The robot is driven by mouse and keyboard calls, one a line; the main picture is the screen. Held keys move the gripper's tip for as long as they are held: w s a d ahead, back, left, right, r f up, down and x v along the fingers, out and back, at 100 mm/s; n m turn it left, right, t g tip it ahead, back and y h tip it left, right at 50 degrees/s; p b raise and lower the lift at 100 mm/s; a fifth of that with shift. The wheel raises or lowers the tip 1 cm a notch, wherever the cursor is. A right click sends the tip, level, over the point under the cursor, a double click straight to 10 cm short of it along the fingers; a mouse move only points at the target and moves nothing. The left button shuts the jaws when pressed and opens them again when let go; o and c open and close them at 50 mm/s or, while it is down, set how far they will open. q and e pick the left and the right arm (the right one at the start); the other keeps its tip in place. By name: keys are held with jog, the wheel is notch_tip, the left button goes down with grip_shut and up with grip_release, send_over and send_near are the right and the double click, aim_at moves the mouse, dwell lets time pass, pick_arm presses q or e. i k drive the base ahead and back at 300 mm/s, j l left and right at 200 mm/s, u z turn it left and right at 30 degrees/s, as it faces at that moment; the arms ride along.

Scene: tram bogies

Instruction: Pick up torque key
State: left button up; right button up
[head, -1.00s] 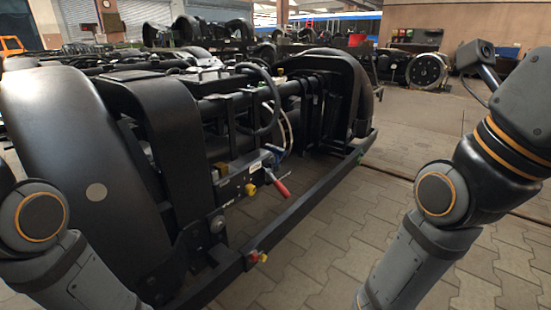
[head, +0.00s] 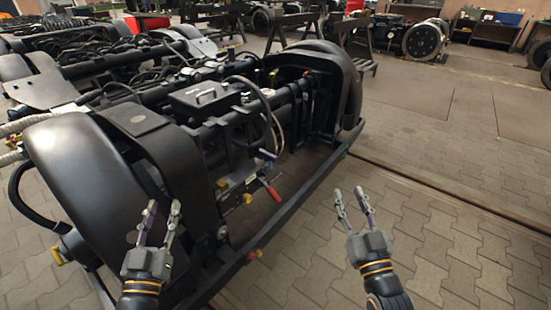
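A red handle (head: 272,189) with a short metal part sticks out from the side of the near black bogie (head: 75,155). It may be the torque key, but I cannot tell for sure. My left gripper (head: 163,206) is open and empty in front of the bogie's near end, to the left of and below the red handle. My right gripper (head: 350,192) is open and empty over the paved floor, to the right of the red handle. Neither gripper touches the handle.
The bogie's long lower side rail (head: 300,202) runs from the near end to the far right. Paved floor (head: 450,240) lies free to the right. Wheels and workbenches (head: 487,28) stand at the back.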

aim_at(269, 157)
jog(key=i+l+z, duration=0.65)
jog(key=z, duration=0.25)
jog(key=i+z, duration=0.4)
jog(key=i+l+u, duration=0.2)
jog(key=i, duration=0.15)
jog(key=i+u, duration=0.2)
jog(key=i, duration=0.2)
jog(key=i+l+u, duration=0.2)
jog(key=i, duration=0.15)
